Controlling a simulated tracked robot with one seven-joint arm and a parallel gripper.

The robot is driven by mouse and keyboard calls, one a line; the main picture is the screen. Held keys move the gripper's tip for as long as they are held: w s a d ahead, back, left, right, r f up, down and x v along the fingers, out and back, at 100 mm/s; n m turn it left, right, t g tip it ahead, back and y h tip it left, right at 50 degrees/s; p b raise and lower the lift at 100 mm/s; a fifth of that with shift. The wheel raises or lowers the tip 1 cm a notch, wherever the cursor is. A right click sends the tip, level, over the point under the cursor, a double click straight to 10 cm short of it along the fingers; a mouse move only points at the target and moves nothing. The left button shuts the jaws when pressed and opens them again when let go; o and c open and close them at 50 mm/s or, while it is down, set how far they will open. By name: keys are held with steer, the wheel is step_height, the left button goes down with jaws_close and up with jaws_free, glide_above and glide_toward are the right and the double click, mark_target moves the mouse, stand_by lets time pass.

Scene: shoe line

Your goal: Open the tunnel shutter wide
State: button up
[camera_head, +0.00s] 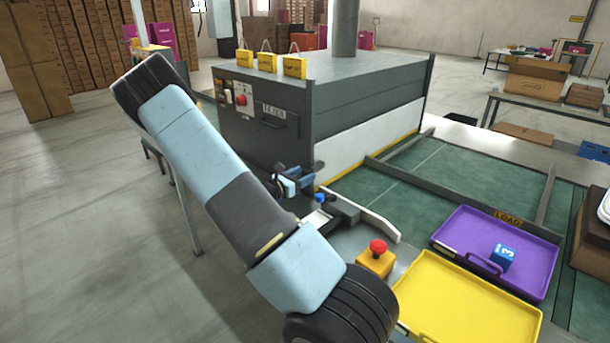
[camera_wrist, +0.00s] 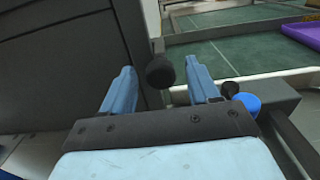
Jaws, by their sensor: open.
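The tunnel (camera_head: 350,95) is a large dark grey box beside the green conveyor. Its side facing the conveyor has a white lower band (camera_head: 372,152); I cannot tell whether this is the shutter. My gripper (camera_head: 296,180) is low beside the tunnel's near corner, partly hidden by my arm. In the wrist view my gripper (camera_wrist: 160,64) has its two blue fingers apart. A dark round knob (camera_wrist: 160,73) shows between the fingertips, near a dark grey panel (camera_wrist: 70,55) at left. I cannot tell whether the fingers touch the knob.
A yellow box with a red button (camera_head: 376,258) stands near my arm. A blue knob (camera_wrist: 247,103) is right of my fingers. Green conveyor (camera_head: 425,190) has free room.

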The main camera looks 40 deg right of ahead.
steer(key=shift+w+d, duration=0.15)
steer(key=shift+d, duration=0.75)
jaws_close()
